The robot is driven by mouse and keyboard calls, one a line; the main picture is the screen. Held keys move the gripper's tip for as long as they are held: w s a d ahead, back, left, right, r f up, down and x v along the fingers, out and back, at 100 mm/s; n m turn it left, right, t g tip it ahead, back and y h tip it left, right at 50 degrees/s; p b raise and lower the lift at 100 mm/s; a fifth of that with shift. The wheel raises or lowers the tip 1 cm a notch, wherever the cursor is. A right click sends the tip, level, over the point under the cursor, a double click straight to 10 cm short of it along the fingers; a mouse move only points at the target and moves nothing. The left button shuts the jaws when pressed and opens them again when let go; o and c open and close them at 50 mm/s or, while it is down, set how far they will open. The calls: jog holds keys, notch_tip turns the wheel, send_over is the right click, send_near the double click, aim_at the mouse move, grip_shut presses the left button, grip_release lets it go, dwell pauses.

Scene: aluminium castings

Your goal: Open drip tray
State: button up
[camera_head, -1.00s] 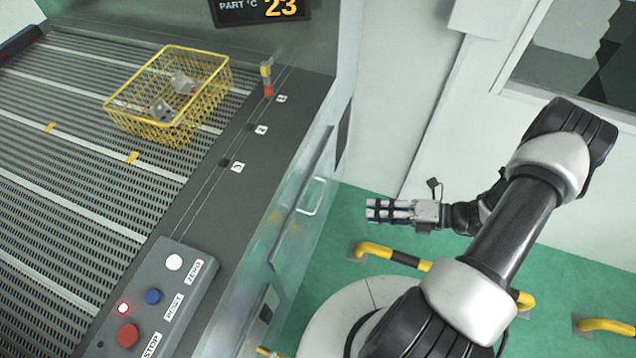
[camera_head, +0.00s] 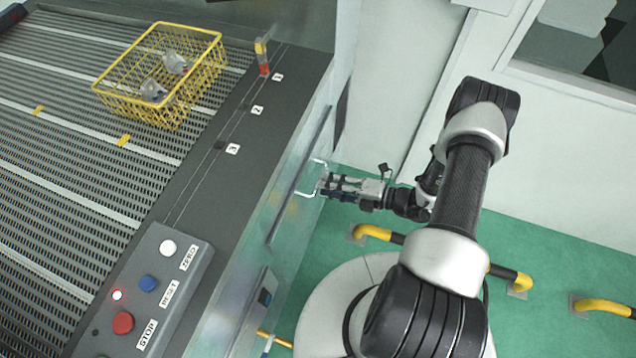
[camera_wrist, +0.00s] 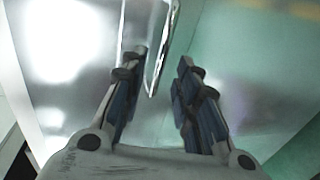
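The drip tray's front appears as a shiny metal panel (camera_head: 296,190) in the side of the conveyor machine, with a light bar handle (camera_head: 306,193) on it. My gripper (camera_head: 322,187) is at the handle, pointing left toward the panel, and hides the handle's middle. In the wrist view, the two dark fingers of my gripper (camera_wrist: 160,95) stand apart. The bright handle (camera_wrist: 160,55) shows between them, nearer the left finger; I cannot tell if it touches. The tray looks closed, and its inside is hidden.
A yellow wire basket (camera_head: 152,108) with grey castings sits on the slatted conveyor (camera_head: 70,160). A control box (camera_head: 150,290) with buttons stands at the near edge. Yellow-black floor rails (camera_head: 510,276) stand on the green floor (camera_head: 550,255).

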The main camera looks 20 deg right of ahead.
jog(key=shift+x, duration=1.95)
jog(key=shift+c, duration=0.4)
grip_shut()
